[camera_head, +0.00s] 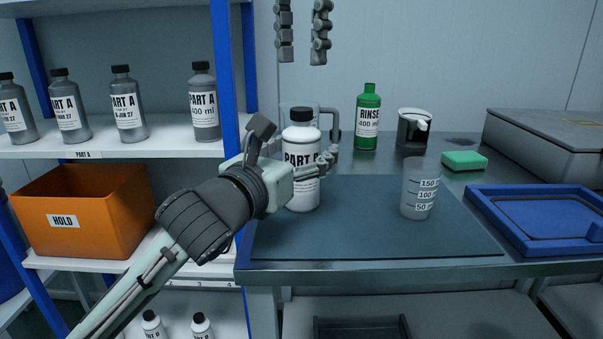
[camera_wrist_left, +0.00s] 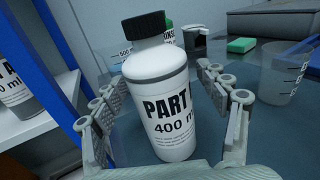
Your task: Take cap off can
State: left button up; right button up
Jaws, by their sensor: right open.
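The task's can appears as a white bottle (camera_head: 300,201) labelled PART A, standing upright on the dark mat (camera_head: 375,235). Its black cap (camera_head: 301,114) is on; the bottle (camera_wrist_left: 160,95) and cap (camera_wrist_left: 145,25) also show in the left wrist view. My left gripper (camera_head: 297,148) is open, with one finger on either side of the bottle; it also shows in the left wrist view (camera_wrist_left: 163,72). Whether a finger touches the bottle is unclear. My right gripper (camera_head: 302,55) is open and empty, pointing down above the cap.
A clear beaker (camera_head: 420,190) stands right of the bottle; a clear jug (camera_head: 333,125) is partly hidden behind it. A shelf with bottles (camera_head: 203,100) and orange bin (camera_head: 110,215) is left.

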pick_arm(q)
grip_shut()
dwell(0.3)
